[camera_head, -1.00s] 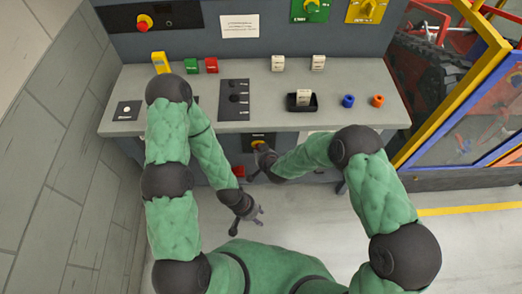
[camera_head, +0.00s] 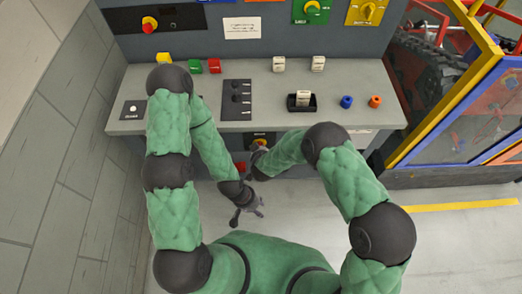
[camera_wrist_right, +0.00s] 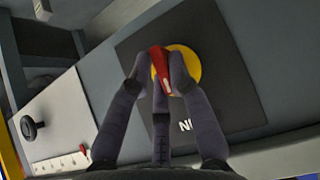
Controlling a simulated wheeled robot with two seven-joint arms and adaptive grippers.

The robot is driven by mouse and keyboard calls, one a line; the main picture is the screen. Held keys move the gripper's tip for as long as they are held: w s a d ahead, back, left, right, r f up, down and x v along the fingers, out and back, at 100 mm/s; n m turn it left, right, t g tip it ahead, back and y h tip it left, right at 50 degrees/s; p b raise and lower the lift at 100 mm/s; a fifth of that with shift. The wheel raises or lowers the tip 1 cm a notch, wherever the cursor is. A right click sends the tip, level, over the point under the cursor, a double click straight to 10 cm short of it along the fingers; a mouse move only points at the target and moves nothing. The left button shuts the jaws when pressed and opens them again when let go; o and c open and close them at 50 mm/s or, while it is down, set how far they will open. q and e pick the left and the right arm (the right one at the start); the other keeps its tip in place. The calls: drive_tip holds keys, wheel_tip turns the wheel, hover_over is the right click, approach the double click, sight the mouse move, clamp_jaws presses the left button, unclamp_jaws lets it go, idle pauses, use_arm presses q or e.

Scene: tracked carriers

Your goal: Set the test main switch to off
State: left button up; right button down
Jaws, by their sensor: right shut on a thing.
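A rotary switch with a red handle (camera_wrist_right: 160,68) on a yellow disc (camera_wrist_right: 187,67) sits on a black plate (camera_wrist_right: 225,85) in the right wrist view. Part of a white label, "N", shows; the rest is hidden. My right gripper (camera_wrist_right: 160,75) is shut on the red handle, its fingers on both sides. In the head view the yellow disc (camera_head: 261,142) shows just below the desk edge, with my right gripper (camera_head: 256,160) at it. My left gripper (camera_head: 248,212) is open and empty, low in front of the desk.
The grey desk (camera_head: 205,105) carries buttons, blocks and a black tray (camera_head: 290,104). Another red-and-yellow switch (camera_head: 149,25) is on the back panel. A wall stands left; a yellow-framed fence (camera_head: 455,95) stands right.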

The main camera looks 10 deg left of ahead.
drive_tip(key=c, duration=1.4)
unclamp_jaws()
